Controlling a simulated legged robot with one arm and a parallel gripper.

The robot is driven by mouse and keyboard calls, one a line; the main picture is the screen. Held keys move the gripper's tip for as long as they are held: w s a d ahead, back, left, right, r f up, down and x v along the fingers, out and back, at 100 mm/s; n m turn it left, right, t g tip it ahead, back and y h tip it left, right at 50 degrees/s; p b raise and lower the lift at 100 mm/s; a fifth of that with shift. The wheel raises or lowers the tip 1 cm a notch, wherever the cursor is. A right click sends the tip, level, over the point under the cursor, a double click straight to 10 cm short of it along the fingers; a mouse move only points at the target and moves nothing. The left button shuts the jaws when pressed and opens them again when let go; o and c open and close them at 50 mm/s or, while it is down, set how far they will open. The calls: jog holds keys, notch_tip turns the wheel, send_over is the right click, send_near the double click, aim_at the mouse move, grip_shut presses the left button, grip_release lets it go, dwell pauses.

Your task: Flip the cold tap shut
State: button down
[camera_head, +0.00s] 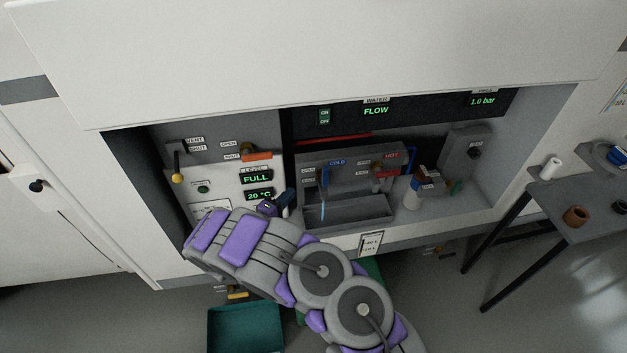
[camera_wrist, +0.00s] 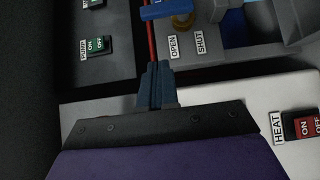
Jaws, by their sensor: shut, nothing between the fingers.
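The cold tap (camera_head: 325,176) has a blue lever and sits under the blue COLD label in the service bay, above a grey basin (camera_head: 350,212). A thin blue stream runs down below it. In the wrist view a blue lever (camera_wrist: 168,11) on a brass fitting shows at the top edge, partly cut off, beside OPEN and SHUT labels. My gripper (camera_head: 289,198) is left of and below the cold tap, apart from it. In the wrist view its fingers (camera_wrist: 158,80) are shut and empty, pointing towards the labels, short of the lever.
The hot tap (camera_head: 384,172) with a red handle is to the right of the cold tap. A bottle (camera_head: 413,188) stands right of the basin. A panel with FULL and 20 °C displays (camera_head: 257,179) is left of my gripper. A dark table (camera_head: 580,205) stands at the right.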

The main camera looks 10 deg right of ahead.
aim_at(325, 175)
jog(key=w+d+b, duration=0.2)
jog(key=w+d, duration=0.3)
jog(key=d, duration=0.4)
jog(key=shift+w+d, duration=0.15)
jog(key=shift+d, duration=0.05)
